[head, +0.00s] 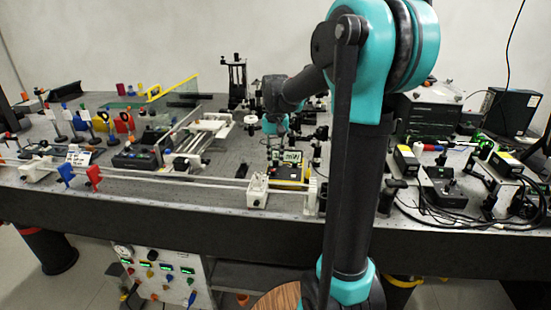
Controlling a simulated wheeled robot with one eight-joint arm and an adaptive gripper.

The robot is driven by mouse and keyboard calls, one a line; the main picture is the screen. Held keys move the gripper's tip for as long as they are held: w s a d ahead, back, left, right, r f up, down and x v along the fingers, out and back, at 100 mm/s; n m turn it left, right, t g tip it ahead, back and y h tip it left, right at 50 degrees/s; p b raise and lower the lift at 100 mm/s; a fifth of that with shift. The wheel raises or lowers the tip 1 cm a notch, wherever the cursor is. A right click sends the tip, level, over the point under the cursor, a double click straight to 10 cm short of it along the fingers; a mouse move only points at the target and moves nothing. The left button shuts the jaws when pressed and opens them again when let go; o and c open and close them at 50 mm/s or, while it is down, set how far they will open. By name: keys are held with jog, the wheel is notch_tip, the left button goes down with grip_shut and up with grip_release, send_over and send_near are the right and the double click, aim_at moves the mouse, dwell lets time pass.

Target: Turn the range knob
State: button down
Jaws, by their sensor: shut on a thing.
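A small yellow-edged box with a dark face (291,173) and a pale display stands near the front edge of the bench, left of my arm. My gripper (276,158) points down at the left part of this box. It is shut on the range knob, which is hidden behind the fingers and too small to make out. My teal and dark arm reaches across from the right and covers part of the bench.
A white rail with a white block (258,190) runs along the front edge, close to the box. A dark control unit (136,158) and coloured optics mounts (124,122) stand to the left. Yellow-and-black boxes (407,160) and loose cables lie to the right.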

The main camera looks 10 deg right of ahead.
aim_at(276, 161)
jog(key=n, duration=0.6)
jog(key=shift+n, duration=0.3)
dwell(0.4)
jog(key=c, duration=1.5)
grip_release()
jog(key=shift+o, duration=0.2)
notch_tip(276, 161, up, 12)
